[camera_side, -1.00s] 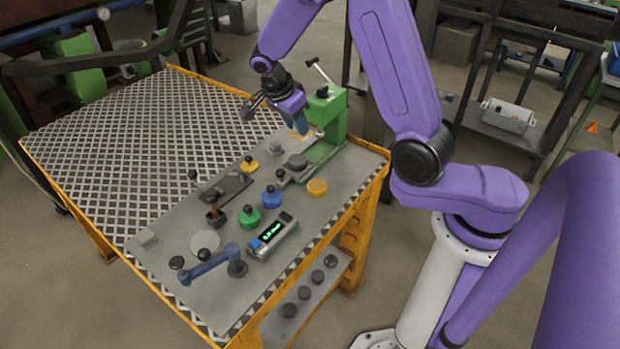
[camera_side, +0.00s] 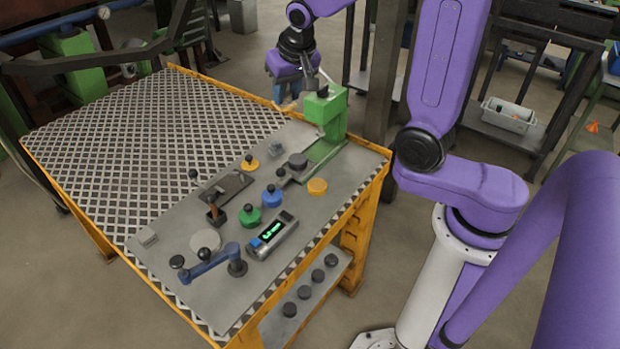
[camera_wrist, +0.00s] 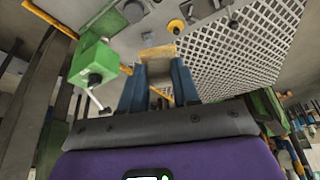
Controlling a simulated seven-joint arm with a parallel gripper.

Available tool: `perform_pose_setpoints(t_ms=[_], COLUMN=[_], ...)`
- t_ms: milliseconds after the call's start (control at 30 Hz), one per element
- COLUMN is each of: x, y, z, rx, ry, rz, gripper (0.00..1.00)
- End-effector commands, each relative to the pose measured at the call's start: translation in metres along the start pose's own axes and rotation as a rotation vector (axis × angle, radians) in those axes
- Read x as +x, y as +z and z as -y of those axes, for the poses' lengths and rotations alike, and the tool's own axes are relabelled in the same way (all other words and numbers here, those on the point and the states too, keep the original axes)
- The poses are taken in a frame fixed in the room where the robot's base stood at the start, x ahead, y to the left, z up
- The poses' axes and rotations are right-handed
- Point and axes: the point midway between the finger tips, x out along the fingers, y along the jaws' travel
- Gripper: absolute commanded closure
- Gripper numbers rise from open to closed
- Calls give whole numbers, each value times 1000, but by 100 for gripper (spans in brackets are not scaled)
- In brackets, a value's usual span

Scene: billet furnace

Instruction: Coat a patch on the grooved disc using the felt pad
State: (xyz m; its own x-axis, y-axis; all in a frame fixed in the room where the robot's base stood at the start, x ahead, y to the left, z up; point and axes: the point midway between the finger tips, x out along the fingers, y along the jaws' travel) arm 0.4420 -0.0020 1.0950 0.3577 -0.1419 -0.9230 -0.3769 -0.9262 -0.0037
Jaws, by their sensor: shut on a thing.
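My gripper (camera_wrist: 160,85) has blue fingers shut on a tan block, likely the felt pad (camera_wrist: 157,53), which shows at the fingertips in the wrist view. In the side view my gripper (camera_side: 288,93) is above the table's back edge, behind and left of the green press, clear of the worktop. A pale grey flat disc (camera_side: 205,241) lies on the plate near the blue crank. A dark round disc (camera_side: 297,160) sits by the press base. Grooves are too small to make out, so I cannot tell which one is the grooved disc.
The green press (camera_side: 325,108) stands at the back right. Blue (camera_side: 272,196), green (camera_side: 249,216) and yellow (camera_side: 250,163) knobbed pieces, an orange disc (camera_side: 317,186), a display box (camera_side: 272,235) and a blue crank (camera_side: 210,262) crowd the plate. The mesh area (camera_side: 130,140) is clear.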

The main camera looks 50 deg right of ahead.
Motion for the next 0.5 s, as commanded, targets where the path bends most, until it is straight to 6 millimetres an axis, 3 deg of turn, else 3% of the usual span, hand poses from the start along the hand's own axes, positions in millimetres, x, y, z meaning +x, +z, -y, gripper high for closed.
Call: perform_pose_setpoints(t_ms=[267, 500], x=[-2, 37], y=[-1, -12], z=[1, 0], rx=[-81, -84], ry=[-34, -54], rz=[5, 24], gripper=[100, 100])
